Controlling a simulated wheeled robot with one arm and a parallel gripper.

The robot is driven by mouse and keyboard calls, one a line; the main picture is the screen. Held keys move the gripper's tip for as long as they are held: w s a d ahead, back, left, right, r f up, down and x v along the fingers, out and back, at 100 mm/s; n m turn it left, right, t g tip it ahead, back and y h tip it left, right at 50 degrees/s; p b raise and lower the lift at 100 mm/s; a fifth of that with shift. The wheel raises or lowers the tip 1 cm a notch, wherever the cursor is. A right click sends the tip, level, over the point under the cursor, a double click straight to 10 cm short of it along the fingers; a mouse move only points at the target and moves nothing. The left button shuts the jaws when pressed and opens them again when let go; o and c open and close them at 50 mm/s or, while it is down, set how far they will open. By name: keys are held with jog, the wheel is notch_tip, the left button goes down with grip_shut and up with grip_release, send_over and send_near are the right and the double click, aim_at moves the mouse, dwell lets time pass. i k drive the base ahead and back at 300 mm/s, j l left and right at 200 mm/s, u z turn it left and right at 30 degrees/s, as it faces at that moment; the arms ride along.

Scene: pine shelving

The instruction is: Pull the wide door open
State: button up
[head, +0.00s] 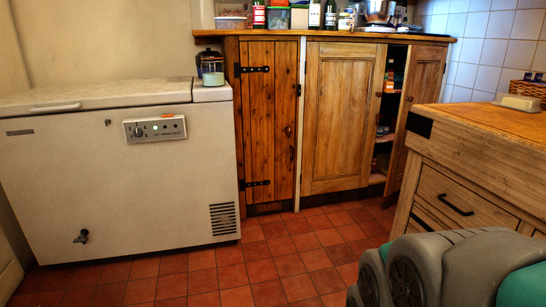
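The wide door (341,125) is a pale pine panelled door in the cabinet under the wooden counter, in the middle of the head view. It looks flush with the cabinet front, with a small knob (379,94) near its right edge. To its right is a dark gap (386,122) with shelves and goods inside. Beyond the gap, another pine door (425,85) stands ajar. My gripper is not in view.
A narrow plank door (268,120) with black strap hinges is left of the wide door. A white chest freezer (75,185) stands at left. A wooden drawer unit (470,165) is at right. Red tiled floor (265,270) is clear in front. Grey and teal shapes fill the bottom right corner.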

aim_at(344, 82)
jog(key=i, duration=2.1)
